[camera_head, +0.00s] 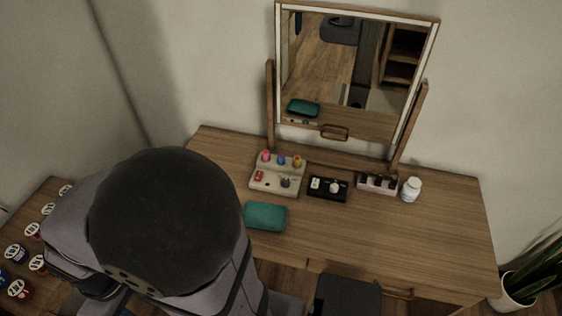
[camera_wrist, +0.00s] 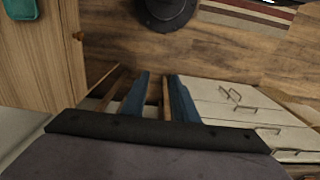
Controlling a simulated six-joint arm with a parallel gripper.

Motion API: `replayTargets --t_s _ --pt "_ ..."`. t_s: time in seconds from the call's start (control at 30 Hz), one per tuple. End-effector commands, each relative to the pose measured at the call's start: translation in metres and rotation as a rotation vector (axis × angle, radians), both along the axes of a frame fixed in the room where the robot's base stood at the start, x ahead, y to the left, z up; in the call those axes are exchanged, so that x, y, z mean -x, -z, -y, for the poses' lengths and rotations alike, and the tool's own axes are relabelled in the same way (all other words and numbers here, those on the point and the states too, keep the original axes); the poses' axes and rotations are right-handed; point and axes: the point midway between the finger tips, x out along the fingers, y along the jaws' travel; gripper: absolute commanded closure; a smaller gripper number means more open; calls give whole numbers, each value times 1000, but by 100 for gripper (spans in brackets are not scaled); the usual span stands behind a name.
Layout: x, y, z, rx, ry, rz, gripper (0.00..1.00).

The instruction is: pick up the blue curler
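The blue curler (camera_head: 281,160) stands upright on the cream holder (camera_head: 270,184) on the dressing table, between a pink curler (camera_head: 265,156) and a yellow curler (camera_head: 297,161). My gripper (camera_wrist: 160,78) shows in the wrist view with its two blue fingers apart and nothing between them. In the head view my arm hides the gripper. The wrist view looks toward the floor and drawers, and the blue curler is not in it.
On the table (camera_head: 400,234) are a teal case (camera_head: 265,217), a black tray (camera_head: 328,196), a pink box (camera_head: 377,184) and a white bottle (camera_head: 411,189). A mirror (camera_head: 350,75) stands behind them. The table's right front is clear.

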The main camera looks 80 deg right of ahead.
Motion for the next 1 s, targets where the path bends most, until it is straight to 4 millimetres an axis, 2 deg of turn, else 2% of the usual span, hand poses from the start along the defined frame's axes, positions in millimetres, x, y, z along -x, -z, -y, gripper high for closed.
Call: replayTargets --t_s 0.3,0.37,0.47,0.57,0.67,0.73,0.83,0.93,1.0 --pt "-1 2 3 6 -5 -2 74" --pt "-5 5 9 18 -17 -5 74" --pt "-14 15 32 62 -58 -20 74" --pt "-28 30 74 137 -131 -52 74" --pt "-41 49 136 236 -230 -116 74" --pt "-45 63 189 310 -310 -182 74" --pt "-42 81 272 406 -428 -304 74" --pt "-26 97 354 481 -539 -450 74" --pt "-9 106 407 518 -613 -561 74"
